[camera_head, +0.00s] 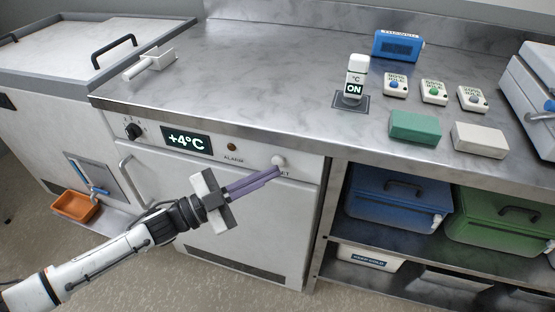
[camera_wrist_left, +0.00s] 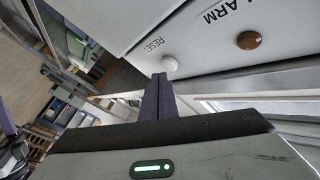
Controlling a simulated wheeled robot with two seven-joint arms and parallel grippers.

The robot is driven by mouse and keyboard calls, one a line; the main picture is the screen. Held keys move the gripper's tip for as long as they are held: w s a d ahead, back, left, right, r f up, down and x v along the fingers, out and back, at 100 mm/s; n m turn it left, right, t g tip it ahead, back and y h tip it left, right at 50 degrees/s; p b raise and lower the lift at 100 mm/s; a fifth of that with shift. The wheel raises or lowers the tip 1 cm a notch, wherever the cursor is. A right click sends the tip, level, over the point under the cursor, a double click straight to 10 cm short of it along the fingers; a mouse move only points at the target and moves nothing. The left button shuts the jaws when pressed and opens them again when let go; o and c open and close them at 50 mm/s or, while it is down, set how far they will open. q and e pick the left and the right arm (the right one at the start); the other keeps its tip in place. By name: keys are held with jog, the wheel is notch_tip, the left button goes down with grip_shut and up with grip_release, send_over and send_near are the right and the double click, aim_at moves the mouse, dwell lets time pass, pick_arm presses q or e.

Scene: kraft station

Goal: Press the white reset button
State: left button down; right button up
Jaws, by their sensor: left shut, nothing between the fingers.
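The white reset button (camera_head: 278,161) is a round knob on the white front panel below the steel counter edge, right of the alarm light. It also shows in the left wrist view (camera_wrist_left: 170,63), beside the word RESET. My left gripper (camera_head: 278,171) is shut and empty, its purple fingers together. Its fingertips are close to the button, just below it in the head view. In the left wrist view the fingertips (camera_wrist_left: 158,77) appear right by the button; I cannot tell whether they touch it.
The panel has a brown alarm light (camera_head: 232,147), a +4°C display (camera_head: 186,141) and a black dial (camera_head: 133,131). A door handle (camera_head: 130,175) sticks out at left. The counter (camera_head: 250,80) overhangs above. A shelf with blue (camera_head: 390,200) and green bins stands at right.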

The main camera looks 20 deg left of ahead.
pick_arm(q)
jog(key=shift+s, duration=0.15)
jog(key=s+p, duration=0.2)
jog(key=s, duration=0.3)
jog(key=shift+a+p, duration=0.1)
jog(key=shift+p, duration=0.2)
dwell(0.8)
